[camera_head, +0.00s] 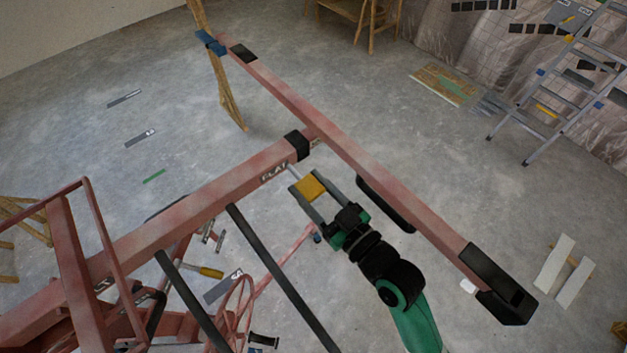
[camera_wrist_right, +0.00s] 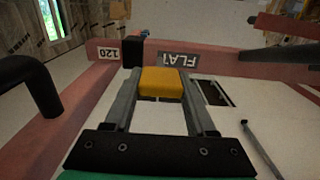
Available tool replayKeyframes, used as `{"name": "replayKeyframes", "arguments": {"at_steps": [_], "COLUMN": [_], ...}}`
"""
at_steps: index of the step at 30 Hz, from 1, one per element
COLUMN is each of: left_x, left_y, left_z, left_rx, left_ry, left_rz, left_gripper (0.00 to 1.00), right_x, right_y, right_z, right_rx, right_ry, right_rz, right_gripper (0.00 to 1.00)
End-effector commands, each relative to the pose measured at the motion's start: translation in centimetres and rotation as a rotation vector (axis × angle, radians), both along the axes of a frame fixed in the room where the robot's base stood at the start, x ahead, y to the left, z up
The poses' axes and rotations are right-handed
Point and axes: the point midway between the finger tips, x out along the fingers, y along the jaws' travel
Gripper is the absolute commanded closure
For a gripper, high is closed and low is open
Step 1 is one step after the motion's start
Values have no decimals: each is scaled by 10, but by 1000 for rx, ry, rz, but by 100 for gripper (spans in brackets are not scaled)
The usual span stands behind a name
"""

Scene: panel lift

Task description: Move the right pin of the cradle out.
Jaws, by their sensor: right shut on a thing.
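The red cradle has a long crossbar (camera_head: 330,130) running from upper left to lower right, joined to a red beam (camera_head: 205,198) marked "FLAT". The right pin has a yellow grip (camera_head: 310,187) and a thin pale shaft that reaches toward the beam beside the "FLAT" label. How deep the shaft sits in the beam is hidden. My right gripper (camera_head: 312,186) is shut on the yellow grip, just to the right of the beam. In the right wrist view the yellow grip (camera_wrist_right: 160,84) sits between both fingers, in front of the "FLAT" label (camera_wrist_right: 178,61). My left gripper is not in view.
The crossbar's black end (camera_head: 497,284) is at the lower right, beyond my right arm. Dark bars (camera_head: 275,270) and a red wheel (camera_head: 232,312) lie left of the arm. A ladder (camera_head: 560,95) stands at the upper right. Concrete floor is open around.

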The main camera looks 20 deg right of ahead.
Motion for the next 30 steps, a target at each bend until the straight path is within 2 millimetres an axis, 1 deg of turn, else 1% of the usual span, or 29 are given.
{"name": "replayKeyframes", "arguments": {"at_steps": [1, 5, 6, 17, 20, 23, 26, 30], "left_x": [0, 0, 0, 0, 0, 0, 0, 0], "left_y": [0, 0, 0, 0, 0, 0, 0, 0], "left_z": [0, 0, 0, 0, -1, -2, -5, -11], "left_rx": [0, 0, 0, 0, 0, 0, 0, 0], "left_ry": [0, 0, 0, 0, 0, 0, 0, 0], "left_rz": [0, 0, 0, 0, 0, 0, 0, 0], "left_gripper": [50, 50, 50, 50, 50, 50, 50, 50], "right_x": [0, 0, 0, 0, -3, -15, -35, -68], "right_y": [-1, -1, 0, 0, -2, -5, -11, -22], "right_z": [0, 0, 0, 0, 0, -2, -2, -4], "right_rx": [1, 1, 1, 1, 1, 1, 1, 1], "right_ry": [0, -1, -1, -1, 0, 0, 1, 2], "right_rz": [-1, -1, -1, -1, -1, -2, -3, -4], "right_gripper": [40, 17, 14, 14, 14, 14, 14, 14]}}
